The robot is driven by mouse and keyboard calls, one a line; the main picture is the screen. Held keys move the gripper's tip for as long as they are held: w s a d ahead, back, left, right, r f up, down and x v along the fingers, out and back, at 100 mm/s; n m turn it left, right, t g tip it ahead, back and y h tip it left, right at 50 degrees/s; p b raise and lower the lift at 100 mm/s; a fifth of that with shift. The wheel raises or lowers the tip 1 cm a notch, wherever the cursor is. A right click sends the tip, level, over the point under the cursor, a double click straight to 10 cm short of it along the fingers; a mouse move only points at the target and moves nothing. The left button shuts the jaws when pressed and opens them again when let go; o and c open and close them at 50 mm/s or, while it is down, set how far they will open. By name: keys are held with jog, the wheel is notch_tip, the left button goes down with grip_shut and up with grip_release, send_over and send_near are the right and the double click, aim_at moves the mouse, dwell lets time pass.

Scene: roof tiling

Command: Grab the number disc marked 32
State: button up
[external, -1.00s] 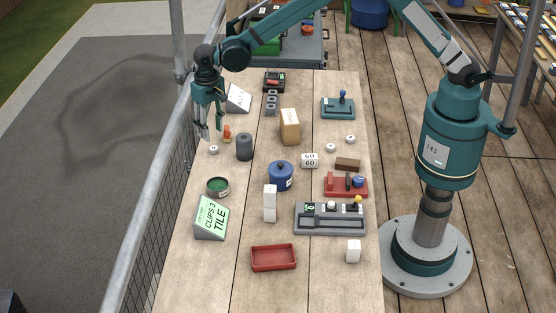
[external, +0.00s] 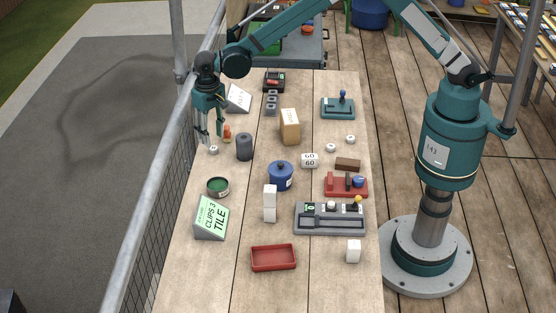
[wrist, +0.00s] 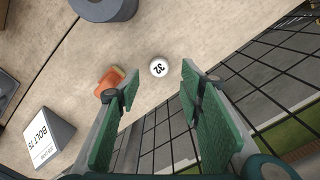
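The number disc marked 32 (wrist: 158,67) is small, round and white, and lies on the bench near its left edge. It also shows in the external view (external: 213,149). My gripper (external: 208,143) points down just above the disc. In the wrist view my gripper (wrist: 158,90) is open, with its green finger pads apart and nothing between them. The disc appears beyond the fingertips, in line with the gap. Two other white discs (external: 331,148) (external: 350,139) lie on the right of the bench; their numbers are too small to read.
An orange piece (wrist: 109,82) lies close to the disc, beside one finger. A dark grey cylinder (external: 244,147) stands to its right. A sign reading BOLT 75 (wrist: 46,140) stands nearby. Mesh fencing (wrist: 280,85) runs along the bench edge.

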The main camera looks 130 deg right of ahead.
aim_at(218, 148)
jog(key=shift+s+f+b, duration=0.1)
jog(key=shift+f+b, duration=0.2)
jog(key=shift+f, duration=2.3)
jog(key=shift+c, duration=0.2)
jog(key=c, duration=0.8)
